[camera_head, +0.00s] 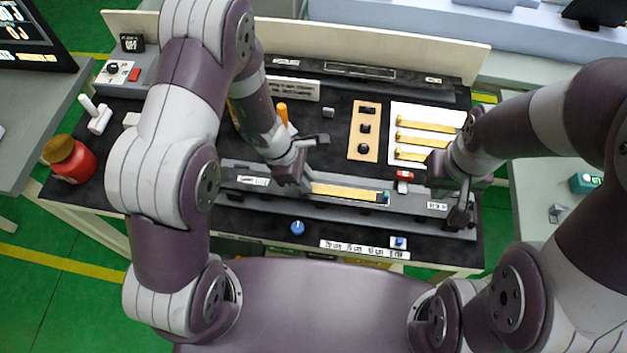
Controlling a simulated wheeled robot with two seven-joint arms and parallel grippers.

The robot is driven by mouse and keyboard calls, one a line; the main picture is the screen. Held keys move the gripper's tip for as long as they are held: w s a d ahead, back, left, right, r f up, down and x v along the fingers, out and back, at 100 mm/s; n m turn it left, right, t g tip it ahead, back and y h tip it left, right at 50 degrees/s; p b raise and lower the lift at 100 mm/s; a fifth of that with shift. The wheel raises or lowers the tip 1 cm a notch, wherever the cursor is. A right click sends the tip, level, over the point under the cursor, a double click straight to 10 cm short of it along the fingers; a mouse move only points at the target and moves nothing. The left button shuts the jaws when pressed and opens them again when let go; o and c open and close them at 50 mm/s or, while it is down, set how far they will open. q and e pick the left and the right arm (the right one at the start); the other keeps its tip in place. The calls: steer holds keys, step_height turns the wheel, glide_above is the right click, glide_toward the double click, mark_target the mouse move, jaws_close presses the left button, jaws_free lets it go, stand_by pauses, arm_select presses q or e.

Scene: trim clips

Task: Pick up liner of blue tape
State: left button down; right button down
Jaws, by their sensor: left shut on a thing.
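A yellow strip (345,192) lies along the dark rail in the middle of the bench, with a small blue piece (384,198) at its right end. I take this to be the blue tape; its liner is too small to make out. My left gripper (292,182) is at the left end of the strip and shut on it, its fingertips partly hidden. My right gripper (458,208) is over the right end of the rail, to the right of the blue piece and apart from it. Its jaw opening is unclear.
A white board with several yellow strips (428,123) and a tan block with dark holes (365,130) stand behind the rail. A red piece (404,175) lies by the rail. A blue knob (298,228) is in front. A red jar (70,160) stands at left.

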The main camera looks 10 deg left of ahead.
arm_select(q)
step_height(320, 180, up, 4)
steer(key=shift+d+r+p, duration=0.1)
steer(key=shift+r+p, duration=0.05)
steer(key=shift+p, duration=0.2)
steer(key=s+d+r, duration=0.4)
steer(key=d+r, duration=0.2)
steer(key=d, duration=0.4)
steer(key=shift+d+r, duration=0.2)
steer(key=shift+d, duration=0.2)
step_height(320, 180, up, 6)
steer(key=p, duration=0.6)
steer(key=shift+w, duration=0.1)
